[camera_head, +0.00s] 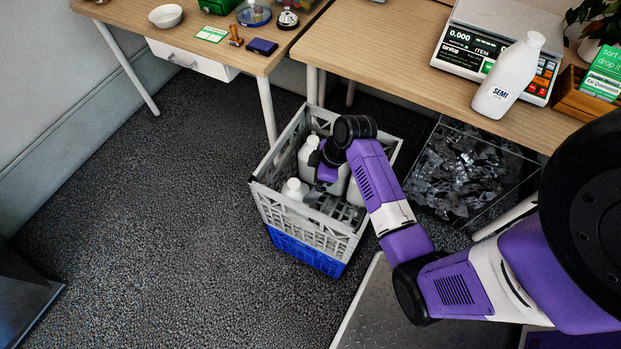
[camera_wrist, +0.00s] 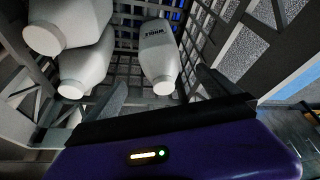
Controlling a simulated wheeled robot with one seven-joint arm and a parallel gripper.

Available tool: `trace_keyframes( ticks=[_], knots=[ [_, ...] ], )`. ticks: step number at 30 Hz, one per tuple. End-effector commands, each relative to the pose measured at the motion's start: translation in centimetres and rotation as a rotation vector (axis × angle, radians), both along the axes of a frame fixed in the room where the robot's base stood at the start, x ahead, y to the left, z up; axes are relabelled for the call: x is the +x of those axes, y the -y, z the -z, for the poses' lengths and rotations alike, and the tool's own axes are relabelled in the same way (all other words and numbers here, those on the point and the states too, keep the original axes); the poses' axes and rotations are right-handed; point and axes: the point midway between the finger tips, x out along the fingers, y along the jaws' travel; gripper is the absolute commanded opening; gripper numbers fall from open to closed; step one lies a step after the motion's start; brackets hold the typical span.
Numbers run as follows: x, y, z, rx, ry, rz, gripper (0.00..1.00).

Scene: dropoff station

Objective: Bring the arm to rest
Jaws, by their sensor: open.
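My arm reaches down to the grey and blue crate (camera_head: 318,230) on the floor. My gripper (camera_head: 326,174) is at the crate's opening among white bottles, its fingertips hidden in the head view. In the wrist view my gripper (camera_wrist: 160,88) is open, with dark fingers apart. A white bottle marked WHOLE (camera_wrist: 158,58) shows between and beyond the fingers; I cannot tell whether they touch it. Two more white bottles (camera_wrist: 85,62) and (camera_wrist: 62,22) are at the upper left.
A white SEMI bottle (camera_head: 508,78) stands by the scale (camera_head: 470,45) on the right desk (camera_head: 395,50). A clear bin of dark scraps (camera_head: 462,170) is right of the crate. The left desk (camera_head: 120,12) holds small items. Carpet (camera_head: 150,220) left of the crate is clear.

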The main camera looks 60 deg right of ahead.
Motion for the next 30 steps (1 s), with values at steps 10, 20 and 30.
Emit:
trace_keyframes(
  ticks=[10,20,30],
  knots=[
    [0.0,0.0,0.0,0.0,0.0,0.0,1.0],
    [3.9,4.9,-2.9,-0.094,0.165,0.29,1.0],
    [3.1,3.2,-10.8,-0.192,0.599,0.647,1.0]
  ],
)
